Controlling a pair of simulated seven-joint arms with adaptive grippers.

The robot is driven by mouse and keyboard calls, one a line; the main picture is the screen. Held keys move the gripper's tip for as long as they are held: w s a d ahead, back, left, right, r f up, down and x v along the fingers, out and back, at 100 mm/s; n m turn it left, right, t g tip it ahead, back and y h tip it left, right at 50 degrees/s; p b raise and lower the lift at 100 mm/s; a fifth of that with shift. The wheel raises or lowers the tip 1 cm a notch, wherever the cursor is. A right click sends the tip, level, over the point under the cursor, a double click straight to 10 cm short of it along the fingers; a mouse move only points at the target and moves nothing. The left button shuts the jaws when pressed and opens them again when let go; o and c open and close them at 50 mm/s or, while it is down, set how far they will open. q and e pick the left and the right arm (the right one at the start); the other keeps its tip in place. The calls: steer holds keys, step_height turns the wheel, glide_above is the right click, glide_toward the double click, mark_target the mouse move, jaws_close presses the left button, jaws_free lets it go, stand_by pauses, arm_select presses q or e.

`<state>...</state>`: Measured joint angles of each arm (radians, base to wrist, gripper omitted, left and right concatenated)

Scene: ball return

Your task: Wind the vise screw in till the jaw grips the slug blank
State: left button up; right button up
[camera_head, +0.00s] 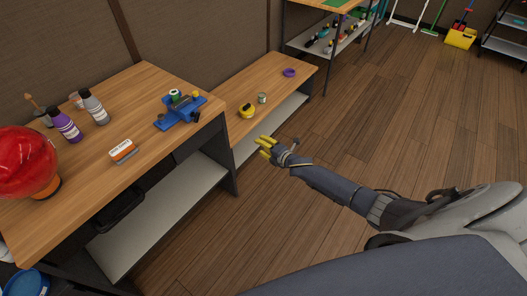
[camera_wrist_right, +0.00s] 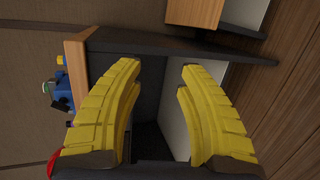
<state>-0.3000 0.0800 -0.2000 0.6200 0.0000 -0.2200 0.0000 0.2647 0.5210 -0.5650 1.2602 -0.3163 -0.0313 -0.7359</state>
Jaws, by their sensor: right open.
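The blue vise (camera_head: 172,122) sits near the right end of the wooden workbench. A green-and-white round piece (camera_head: 175,95) is at its top, and a dark knob-like part is on its right side. I cannot tell which part is the slug blank, or whether the jaw touches it. My right gripper (camera_head: 267,147) has yellow fingers and is right of the vise, off the bench end and apart from it. In the right wrist view its fingers (camera_wrist_right: 160,70) are spread and empty. The vise (camera_wrist_right: 62,88) shows partly at the left there. My left gripper is out of view.
The workbench (camera_head: 140,88) also holds a purple bottle (camera_head: 66,126), a grey bottle (camera_head: 94,106), an orange-and-white box (camera_head: 123,150) and a red globe (camera_head: 25,163). A second bench (camera_head: 272,82) beyond holds a yellow round item (camera_head: 247,111) and a can (camera_head: 262,98).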

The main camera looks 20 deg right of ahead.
steer(key=shift+s+d+f+m+h, duration=0.2)
steer(key=shift+f+m, duration=0.25)
steer(key=shift+f, duration=0.35)
steer(key=shift+s+d+f+m+h, duration=0.1)
steer(key=shift+s+d+f+m, duration=0.15)
steer(key=shift+f+m, duration=0.35)
steer(key=shift+f, duration=0.15)
